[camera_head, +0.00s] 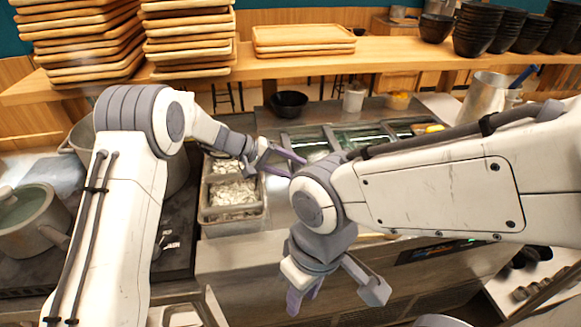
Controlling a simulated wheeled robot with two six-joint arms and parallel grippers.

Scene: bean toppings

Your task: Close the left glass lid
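The steel counter top holds glass panels side by side. The left glass lid (307,142) looks like a greenish pane in a steel frame, partly covered by my arms. Another glass pane (362,137) lies to its right. My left gripper (297,164) is at the near left side of the left glass pane, beside the food bins; its purple fingers look apart, with nothing seen between them. Contact with the lid cannot be told. My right gripper (333,297) hangs low in front of the counter, open and empty.
Steel bins (232,193) with pale food stand left of the glass. A black bowl (289,103) and a white container (353,98) sit behind. A lidded pot (28,212) is at far left. A wooden shelf (330,63) with trays and black bowls spans the back.

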